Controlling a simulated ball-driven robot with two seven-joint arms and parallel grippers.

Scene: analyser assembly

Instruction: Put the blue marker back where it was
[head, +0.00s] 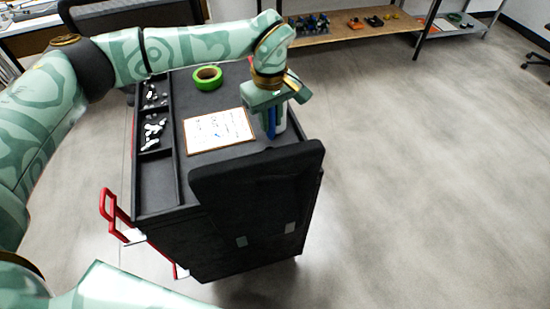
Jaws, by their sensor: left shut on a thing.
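The blue marker (271,123) is upright between the fingers of my left gripper (273,118), which is shut on it. The gripper points down over the right part of the black cart top (220,169). The marker is partly hidden by the fingers, and I cannot tell whether its lower end touches anything. A pale framed board (218,130) with writing lies on the cart to the left of the marker. My right gripper is not in view.
A green tape roll (207,77) lies on the cart behind the board. A narrow black tray (165,170) with small white parts runs along the left. A black panel (255,180) rises at the cart's near side. A wooden shelf (345,31) with parts stands behind.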

